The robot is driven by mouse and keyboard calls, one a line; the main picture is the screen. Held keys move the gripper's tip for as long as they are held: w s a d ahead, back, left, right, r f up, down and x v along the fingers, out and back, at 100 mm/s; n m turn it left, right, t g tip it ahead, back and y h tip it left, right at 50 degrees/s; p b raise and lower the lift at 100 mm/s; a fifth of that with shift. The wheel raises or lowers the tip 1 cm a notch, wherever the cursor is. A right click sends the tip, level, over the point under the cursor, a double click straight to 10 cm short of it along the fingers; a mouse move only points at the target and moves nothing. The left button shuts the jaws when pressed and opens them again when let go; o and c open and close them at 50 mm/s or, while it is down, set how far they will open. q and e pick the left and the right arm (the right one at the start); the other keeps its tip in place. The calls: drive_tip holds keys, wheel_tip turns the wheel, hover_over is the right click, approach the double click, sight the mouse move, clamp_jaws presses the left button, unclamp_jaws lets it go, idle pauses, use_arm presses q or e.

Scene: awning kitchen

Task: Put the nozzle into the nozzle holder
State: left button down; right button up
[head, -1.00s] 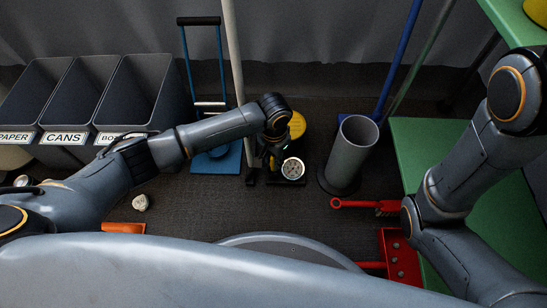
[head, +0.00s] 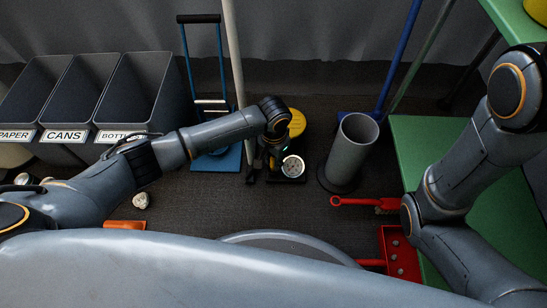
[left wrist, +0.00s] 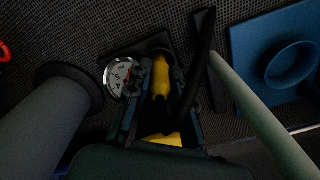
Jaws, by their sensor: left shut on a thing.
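My left gripper (head: 272,155) reaches down to the floor at the left of a round white pressure gauge (head: 292,166), which sits on a small dark base. A black hose-like strip (left wrist: 212,48) runs along the right finger. The gauge (left wrist: 124,74) lies close by the left finger. The nozzle holder cannot be told apart clearly in the shadow. My right gripper is out of view.
A grey cylinder (head: 352,150) stands right of the gauge. A yellow round object (head: 297,122) is behind my left wrist. Bins (head: 68,95) are left; a red tray (head: 397,255) and green surface (head: 430,140) are right.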

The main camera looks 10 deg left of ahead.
use_arm(q)
drive_tip(key=shift+f, duration=0.65)
drive_tip(key=c, duration=0.6)
unclamp_jaws()
